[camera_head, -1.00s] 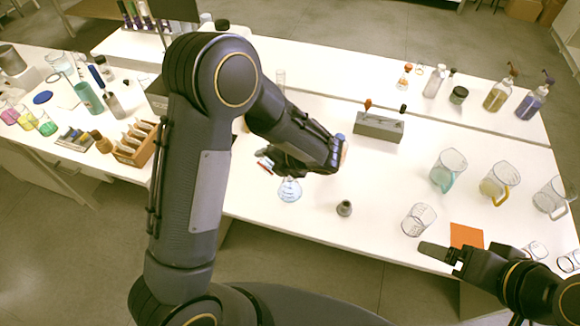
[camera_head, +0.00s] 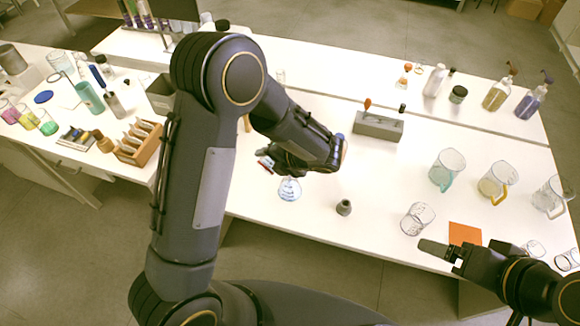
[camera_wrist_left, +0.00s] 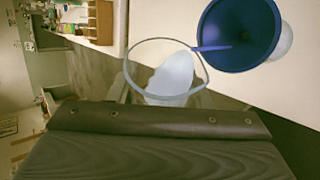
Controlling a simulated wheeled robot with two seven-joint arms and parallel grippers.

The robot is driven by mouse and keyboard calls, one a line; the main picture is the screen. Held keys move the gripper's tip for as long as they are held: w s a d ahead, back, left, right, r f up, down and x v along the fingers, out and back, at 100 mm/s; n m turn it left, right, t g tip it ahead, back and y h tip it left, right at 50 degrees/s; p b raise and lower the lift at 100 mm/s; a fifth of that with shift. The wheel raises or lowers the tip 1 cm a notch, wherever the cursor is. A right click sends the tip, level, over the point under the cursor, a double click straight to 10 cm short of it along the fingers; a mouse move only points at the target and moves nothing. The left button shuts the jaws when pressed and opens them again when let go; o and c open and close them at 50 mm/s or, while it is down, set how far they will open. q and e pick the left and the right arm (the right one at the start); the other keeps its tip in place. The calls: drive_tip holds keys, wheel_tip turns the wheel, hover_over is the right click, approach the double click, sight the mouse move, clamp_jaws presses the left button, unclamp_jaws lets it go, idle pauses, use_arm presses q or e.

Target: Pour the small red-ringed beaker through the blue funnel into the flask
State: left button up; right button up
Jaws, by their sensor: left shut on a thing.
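My left gripper (camera_head: 270,163) is shut on the small beaker, whose red edge (camera_head: 265,164) shows at the gripper's left in the head view. In the left wrist view the beaker (camera_wrist_left: 137,83) is a clear cup with pale bluish contents inside. The blue funnel (camera_wrist_left: 235,30) is just right of its rim, wide mouth showing; a blue strip lies between rim and funnel, and I cannot tell if it is liquid. The flask (camera_head: 289,190) stands on the table just below the gripper; its top is hidden in the head view. My right gripper (camera_head: 458,258) is at the lower right, its opening unclear.
A small grey cone-shaped piece (camera_head: 344,208) stands right of the flask. A grey box (camera_head: 378,127) is behind. Clear jugs (camera_head: 447,170), a glass beaker (camera_head: 417,219) and an orange mat (camera_head: 464,234) are at right. A wooden rack (camera_head: 138,143) is at left.

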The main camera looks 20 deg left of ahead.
use_arm(q)
drive_tip(key=shift+r+g+p, duration=0.25)
drive_tip(key=shift+g+p, duration=0.05)
drive_tip(key=shift+p, duration=0.2)
idle(1.9)
drive_tip(key=shift+w+d+r+m+g+y, duration=0.3)
drive_tip(key=shift+w+m+g+y, duration=0.2)
drive_tip(key=shift+m, duration=0.1)
idle(2.8)
drive_tip(key=shift+f+m+g+y, duration=0.25)
drive_tip(key=shift+m+g+y, duration=0.05)
drive_tip(key=shift+g+y, duration=0.1)
idle(1.8)
